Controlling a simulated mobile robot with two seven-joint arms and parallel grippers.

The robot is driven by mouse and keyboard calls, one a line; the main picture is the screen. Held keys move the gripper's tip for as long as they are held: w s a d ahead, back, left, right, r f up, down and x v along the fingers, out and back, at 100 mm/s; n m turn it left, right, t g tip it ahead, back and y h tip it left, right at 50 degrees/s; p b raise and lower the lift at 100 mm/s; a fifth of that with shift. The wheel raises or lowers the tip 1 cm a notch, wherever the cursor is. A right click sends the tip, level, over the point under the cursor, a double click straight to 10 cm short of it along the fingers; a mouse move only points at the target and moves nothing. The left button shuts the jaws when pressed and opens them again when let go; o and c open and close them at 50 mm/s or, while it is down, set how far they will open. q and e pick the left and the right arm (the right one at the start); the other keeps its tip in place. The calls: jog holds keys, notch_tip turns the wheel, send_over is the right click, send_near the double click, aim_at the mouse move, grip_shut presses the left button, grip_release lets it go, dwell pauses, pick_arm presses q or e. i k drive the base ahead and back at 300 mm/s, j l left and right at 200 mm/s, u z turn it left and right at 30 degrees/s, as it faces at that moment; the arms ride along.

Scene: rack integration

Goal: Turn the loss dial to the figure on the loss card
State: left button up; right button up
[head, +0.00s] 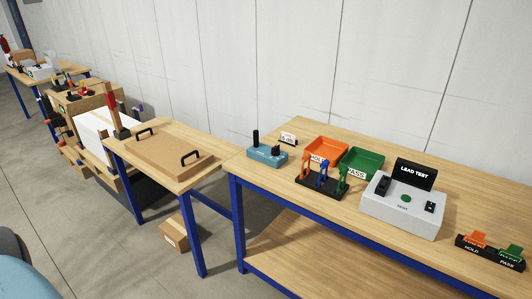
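A blue-grey box (265,155) stands at the left back of the near bench. It carries a tall black post (256,138) at its left and a low black part (276,150) at its right. One of these may be the loss dial; its setting is too small to read. A small white card (288,138) with dark print stands just behind the box, apart from it. It looks like the loss card, but its figure is not clearly legible. Neither of my grippers is in view.
Right of the box are an orange tray (326,149), a green tray (363,161), a black stand (321,187) with coloured cables, the grey lead tester (402,206) and a black hold/pass rack (490,252). A lower side table (180,183) holds a brown handled board. The bench front is clear.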

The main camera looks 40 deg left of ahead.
aim_at(275, 151)
jog(key=j+u, duration=0.1)
jog(key=u, duration=0.25)
jog(key=i+j+u, duration=0.1)
jog(key=u, duration=0.3)
jog(key=i+u, duration=0.15)
jog(key=u, duration=0.2)
